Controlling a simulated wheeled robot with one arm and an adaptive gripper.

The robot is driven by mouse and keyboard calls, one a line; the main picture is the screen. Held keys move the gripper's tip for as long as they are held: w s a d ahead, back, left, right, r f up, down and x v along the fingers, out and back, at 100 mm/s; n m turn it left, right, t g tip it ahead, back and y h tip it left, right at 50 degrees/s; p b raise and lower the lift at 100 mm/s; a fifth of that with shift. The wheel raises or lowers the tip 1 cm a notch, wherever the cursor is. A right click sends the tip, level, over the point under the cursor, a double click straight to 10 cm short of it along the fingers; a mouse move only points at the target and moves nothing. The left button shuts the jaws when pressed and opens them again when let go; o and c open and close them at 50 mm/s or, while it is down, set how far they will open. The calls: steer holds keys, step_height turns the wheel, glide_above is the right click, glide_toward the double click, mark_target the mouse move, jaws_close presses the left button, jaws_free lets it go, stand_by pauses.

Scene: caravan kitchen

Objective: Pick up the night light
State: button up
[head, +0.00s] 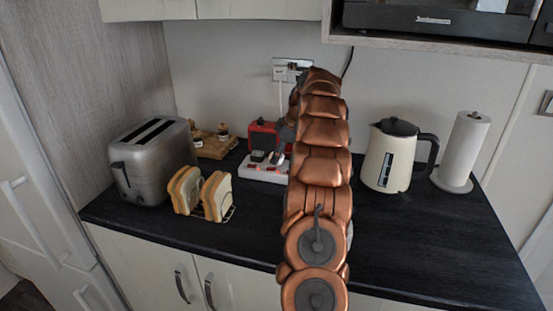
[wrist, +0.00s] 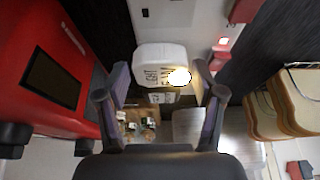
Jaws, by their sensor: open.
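The night light (wrist: 152,55) shows in the wrist view as a white, rounded block with a bright glowing spot on its lower right. It sits at the end of a white power strip (wrist: 187,20). My gripper (wrist: 160,84) is open, with one finger on each side of the light's near part. I cannot tell whether either finger touches it. In the head view the power strip (head: 262,173) lies on the dark worktop, and my copper-coloured arm hides part of it. The night light cannot be made out clearly there.
A red appliance (wrist: 45,75) stands close on the left in the wrist view. Toast slices in a rack (head: 217,196), a silver toaster (head: 150,165) and a wooden stand (head: 214,147) are nearby. A kettle (head: 388,160) and paper roll (head: 464,150) stand right. The front worktop is clear.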

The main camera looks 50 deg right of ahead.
steer(key=shift+f, duration=0.2)
steer(key=c, duration=0.9)
steer(key=shift+w+r, duration=0.1)
steer(key=shift+r, duration=0.05)
steer(key=shift+r+b, duration=0.55)
steer(key=shift+r, duration=1.1)
